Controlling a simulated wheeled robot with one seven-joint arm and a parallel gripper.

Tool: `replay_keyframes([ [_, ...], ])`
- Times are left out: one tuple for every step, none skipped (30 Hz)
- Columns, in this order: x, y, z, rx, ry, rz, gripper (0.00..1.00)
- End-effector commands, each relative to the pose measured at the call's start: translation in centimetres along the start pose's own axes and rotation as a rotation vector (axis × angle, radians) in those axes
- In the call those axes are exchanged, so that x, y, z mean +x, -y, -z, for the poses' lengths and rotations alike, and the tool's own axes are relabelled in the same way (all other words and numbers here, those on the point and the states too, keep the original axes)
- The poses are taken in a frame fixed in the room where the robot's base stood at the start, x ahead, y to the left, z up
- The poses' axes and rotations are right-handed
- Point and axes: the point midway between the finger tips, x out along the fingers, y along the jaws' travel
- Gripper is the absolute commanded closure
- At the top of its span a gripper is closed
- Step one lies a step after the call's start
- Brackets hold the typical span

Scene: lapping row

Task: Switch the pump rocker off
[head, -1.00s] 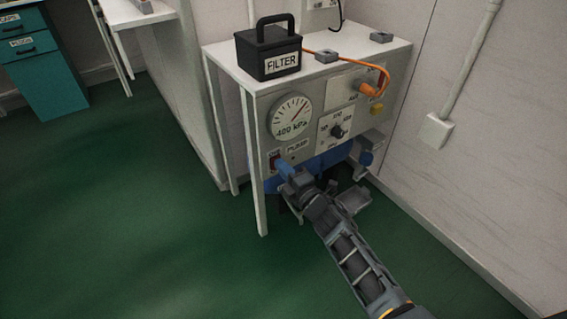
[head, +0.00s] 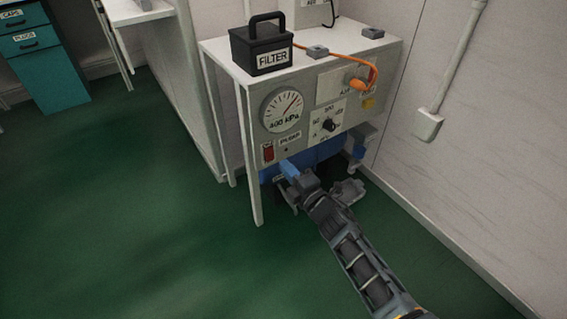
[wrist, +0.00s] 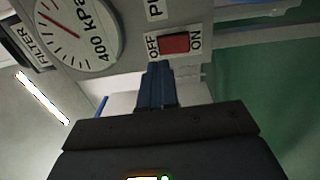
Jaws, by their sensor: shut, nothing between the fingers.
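The pump rocker (head: 268,152) is a small red switch at the lower left of the grey panel, beside the PUMP label. In the wrist view the red rocker (wrist: 174,44) lies between the words OFF and ON. I cannot tell for sure which side is pressed in. My gripper (head: 287,168) has blue fingers, shut and empty, just below and to the right of the rocker in the head view. In the wrist view the fingertips (wrist: 160,68) are close to the rocker's OFF side; whether they touch the panel is unclear.
The panel also carries a 400 kPa gauge (head: 282,110), a dial knob (head: 329,125) and an orange hose (head: 364,75). A black FILTER box (head: 262,50) stands on the white top. A white leg (head: 254,185) stands left of my gripper. Green floor (head: 140,210) is clear at left.

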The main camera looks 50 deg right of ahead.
Motion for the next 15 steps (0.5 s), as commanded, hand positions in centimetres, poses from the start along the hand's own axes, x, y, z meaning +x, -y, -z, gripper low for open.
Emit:
replay_keyframes([
  [-0.8,-0.2,0.1,0.001,0.000,0.003,1.00],
  [-1.2,-0.3,0.1,0.001,0.000,0.002,1.00],
  [-1.7,-0.3,0.1,0.001,0.000,0.002,1.00],
  [-2.2,-0.4,0.0,0.001,0.000,0.003,1.00],
  [-2.6,-0.5,0.0,0.000,0.000,0.002,1.00],
  [-3.3,-0.6,0.1,0.001,0.000,0.003,1.00],
  [-3.8,-0.7,0.1,0.001,0.000,0.003,1.00],
  [-4.2,-0.7,0.0,0.001,0.000,0.003,1.00],
  [-4.9,-0.8,0.0,0.001,0.001,0.003,1.00],
  [-5.3,-1.0,0.0,0.000,0.001,0.002,1.00],
  [-5.8,-1.0,0.0,0.000,0.000,0.002,1.00],
  [-6.3,-1.0,0.0,0.001,0.000,0.003,1.00],
  [-6.5,-1.1,0.0,0.001,0.000,0.002,1.00],
  [-6.8,-1.1,0.0,0.000,0.000,0.002,1.00],
  [-7.1,-1.2,0.0,0.000,0.000,0.002,1.00],
])
